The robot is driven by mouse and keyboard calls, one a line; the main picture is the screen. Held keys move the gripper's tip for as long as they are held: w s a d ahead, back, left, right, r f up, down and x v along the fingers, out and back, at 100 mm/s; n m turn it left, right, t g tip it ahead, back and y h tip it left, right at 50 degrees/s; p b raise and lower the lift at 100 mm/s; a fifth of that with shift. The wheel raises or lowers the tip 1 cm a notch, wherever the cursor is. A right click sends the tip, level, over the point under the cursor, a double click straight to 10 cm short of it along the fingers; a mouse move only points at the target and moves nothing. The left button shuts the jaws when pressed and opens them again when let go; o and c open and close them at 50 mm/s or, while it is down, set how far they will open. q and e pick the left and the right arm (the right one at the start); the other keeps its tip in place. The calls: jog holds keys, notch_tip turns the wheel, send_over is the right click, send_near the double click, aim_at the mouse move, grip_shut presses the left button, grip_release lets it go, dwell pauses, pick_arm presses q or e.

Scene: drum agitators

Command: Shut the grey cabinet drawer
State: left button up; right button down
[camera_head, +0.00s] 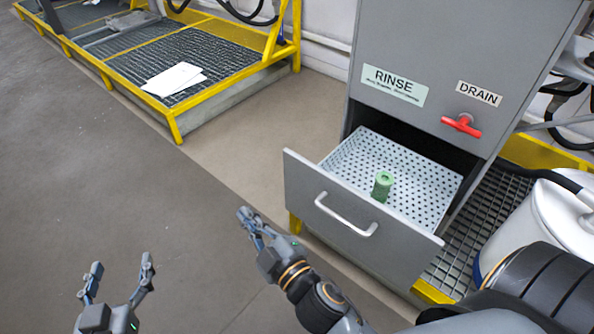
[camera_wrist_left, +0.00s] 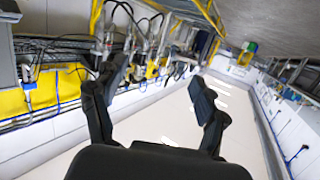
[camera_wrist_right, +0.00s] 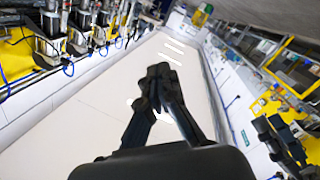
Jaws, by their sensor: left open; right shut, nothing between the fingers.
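The grey cabinet (camera_head: 450,60) stands at the upper right in the head view. Its drawer (camera_head: 300,198) is pulled out toward me, with a silver bar handle (camera_head: 346,217) on its front. A perforated tray (camera_head: 415,187) inside the drawer holds a small green cylinder (camera_head: 382,186). My right gripper (camera_head: 247,216) is shut and empty, in front and to the left of the drawer front, apart from it. It also shows shut in the right wrist view (camera_wrist_right: 158,78). My left gripper (camera_head: 120,268) is open and empty at the lower left, well away from the drawer.
A red valve handle (camera_head: 461,125) sits on the cabinet face above the drawer. A white drum (camera_head: 550,215) stands right of the drawer, near my right arm. A yellow-framed grating platform (camera_head: 215,95) lies at the upper left. The floor (camera_head: 90,190) left of the drawer is clear.

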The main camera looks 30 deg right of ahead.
jog(key=s+d+f+n+g+h+p, duration=0.1)
jog(key=d+f+h+p, duration=0.1)
jog(key=d+f+h, duration=0.15)
jog(key=n+h+p, duration=0.2)
jog(key=h+p, duration=0.2)
jog(key=h, duration=0.3)
send_near(305, 166)
jog(key=w+a, duration=0.1)
jog(key=w, duration=0.3)
jog(key=d, duration=0.1)
jog(key=w+d, duration=0.1)
jog(key=shift+w+d, duration=0.15)
jog(key=shift+d, duration=0.15)
jog(key=shift+w+d, duration=0.1)
jog(key=shift+d, duration=0.15)
pick_arm(q)
jog(key=s+a+f+g+y, duration=0.1)
jog(key=s+a+f+g, duration=0.2)
jog(key=s+f+g, duration=0.3)
jog(key=s+a+f+g+y, duration=0.2)
jog(key=s+f+g, duration=0.4)
jog(key=s+f, duration=0.3)
jog(key=shift+a+f+n, duration=0.3)
jog(key=shift+a+f, duration=0.2)
pick_arm(e)
jog(key=shift+d, duration=0.1)
pick_arm(q)
jog(key=shift+s, duration=0.1)
pick_arm(e)
jog(key=shift+w+d+f, duration=0.1)
